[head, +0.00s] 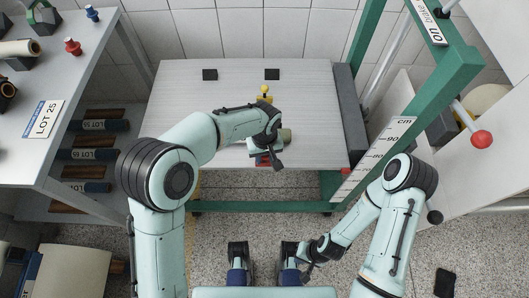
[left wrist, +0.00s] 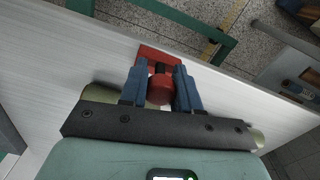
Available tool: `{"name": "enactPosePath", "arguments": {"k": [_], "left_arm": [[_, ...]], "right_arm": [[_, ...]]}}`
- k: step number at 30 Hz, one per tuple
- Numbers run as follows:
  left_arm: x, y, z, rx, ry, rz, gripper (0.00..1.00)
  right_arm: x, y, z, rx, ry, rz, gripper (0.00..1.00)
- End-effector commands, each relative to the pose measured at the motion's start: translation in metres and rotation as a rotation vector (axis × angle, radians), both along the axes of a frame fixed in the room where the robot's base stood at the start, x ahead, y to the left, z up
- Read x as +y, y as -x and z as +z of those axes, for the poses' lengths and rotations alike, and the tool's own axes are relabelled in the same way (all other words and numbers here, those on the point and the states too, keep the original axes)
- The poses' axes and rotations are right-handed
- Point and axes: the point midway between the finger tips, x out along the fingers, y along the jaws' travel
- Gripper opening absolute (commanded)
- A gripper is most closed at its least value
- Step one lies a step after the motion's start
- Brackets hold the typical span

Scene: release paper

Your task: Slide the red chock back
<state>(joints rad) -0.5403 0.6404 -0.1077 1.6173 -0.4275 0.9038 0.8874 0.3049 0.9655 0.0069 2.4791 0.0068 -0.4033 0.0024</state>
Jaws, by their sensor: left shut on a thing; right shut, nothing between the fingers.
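The red chock (left wrist: 158,55) has a flat red base and a round red knob. In the left wrist view my left gripper (left wrist: 160,84) has its blue fingers closed on both sides of the knob. In the head view the chock (head: 262,160) shows as a small red patch near the table's front edge, partly hidden by my left gripper (head: 268,152). A pale greenish roll (head: 286,136) lies beside the gripper, mostly covered by it; its ends also show in the left wrist view (left wrist: 95,97). My right gripper (head: 308,267) is shut and empty, low in front of the table.
The pale table (head: 190,120) is largely clear on its left. A green frame with a scale (head: 375,158) stands right. A shelf unit (head: 60,85) stands left.

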Motion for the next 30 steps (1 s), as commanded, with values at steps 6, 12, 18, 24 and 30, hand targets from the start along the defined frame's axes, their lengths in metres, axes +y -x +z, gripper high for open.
{"name": "enactPosePath", "arguments": {"k": [6, 12, 18, 24, 30], "left_arm": [[0.000, 0.004, 0.000, 0.014, -0.004, -0.002, 0.00], [-0.001, 0.005, 0.000, 0.016, -0.004, -0.003, 0.51], [0.000, 0.003, 0.000, 0.010, -0.003, -0.002, 0.57], [0.000, 0.002, 0.006, 0.006, -0.002, -0.001, 0.57], [-0.001, 0.001, 0.040, 0.003, 0.000, -0.002, 0.57]], "right_arm": [[0.000, 0.000, 0.000, 0.000, 0.000, 0.000, 0.00], [0.000, 0.000, 0.000, 0.000, 0.000, 0.000, 0.00], [0.000, 0.000, 0.000, 0.000, 0.000, 0.000, 0.00], [0.000, 0.000, 0.001, 0.001, 0.000, 0.000, 0.00], [0.000, 0.002, 0.005, 0.007, -0.002, 0.002, 0.00]]}}
